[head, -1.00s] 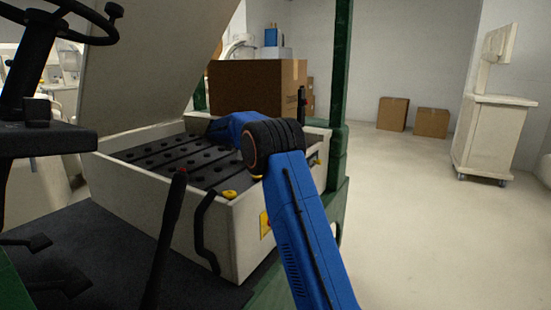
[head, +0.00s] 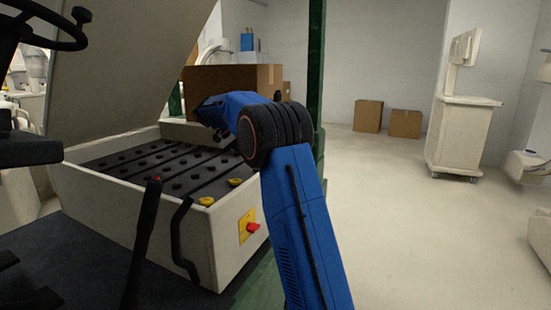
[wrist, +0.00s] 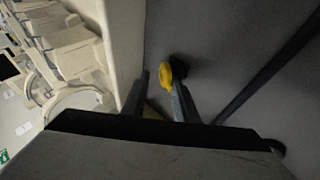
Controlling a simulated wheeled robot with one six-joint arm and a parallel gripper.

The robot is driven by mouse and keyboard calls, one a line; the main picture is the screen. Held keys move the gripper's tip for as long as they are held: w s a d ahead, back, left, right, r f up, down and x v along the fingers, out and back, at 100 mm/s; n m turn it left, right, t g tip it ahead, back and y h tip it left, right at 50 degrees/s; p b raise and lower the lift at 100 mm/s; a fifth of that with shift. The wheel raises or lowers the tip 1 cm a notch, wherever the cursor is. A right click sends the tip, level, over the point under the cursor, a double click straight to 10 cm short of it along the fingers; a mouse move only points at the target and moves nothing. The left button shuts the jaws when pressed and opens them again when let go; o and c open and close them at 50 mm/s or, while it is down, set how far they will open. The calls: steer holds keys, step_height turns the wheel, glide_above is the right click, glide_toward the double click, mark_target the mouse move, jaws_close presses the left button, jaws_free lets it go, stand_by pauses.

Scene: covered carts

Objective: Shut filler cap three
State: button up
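An open-topped tray (head: 205,255) on the cart holds several rows of black filler caps (head: 177,186). Two yellow caps show at its near right end, one at the front corner (head: 206,201) and one farther right (head: 235,182). I cannot tell which cap is number three. In the wrist view a yellow cap (wrist: 173,74) with a dark round part beside it lies just beyond my right fingertip. My gripper (wrist: 160,82) is open, its two dark fingers apart with nothing seen between them.
A raised cover (head: 135,70) leans over the tray's left side. A green post (head: 317,80) stands right of my arm, with a cardboard box (head: 235,90) behind the tray. A black lever (head: 145,240) and a red switch (head: 253,227) are near the front.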

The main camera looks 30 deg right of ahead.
steer(key=t+y, duration=0.1)
steer(key=s+t, duration=0.1)
steer(key=shift+s+d+r+m+t+y, duration=0.15)
steer(key=shift+d+r+m+t+y, duration=0.15)
steer(key=shift+d+r+m+y, duration=0.1)
steer(key=t, duration=0.1)
steer(key=s+t+y, duration=0.1)
steer(key=shift+s+d+r+m+t+y, duration=0.1)
steer(key=shift+d+m+t+y, duration=0.2)
steer(key=v, duration=1.7)
steer(key=s+a+f+n+t+y, duration=0.1)
steer(key=s+f, duration=0.2)
steer(key=s, duration=0.7)
steer(key=s+a+f+n+t, duration=0.1)
steer(key=s+f, duration=0.3)
steer(key=s, duration=0.7)
steer(key=shift+a+n+y, duration=0.4)
steer(key=shift+a+n, duration=0.2)
steer(key=shift+a, duration=0.05)
steer(key=shift+o, duration=0.2)
steer(key=shift+s+r, duration=0.1)
steer(key=shift+s, duration=0.05)
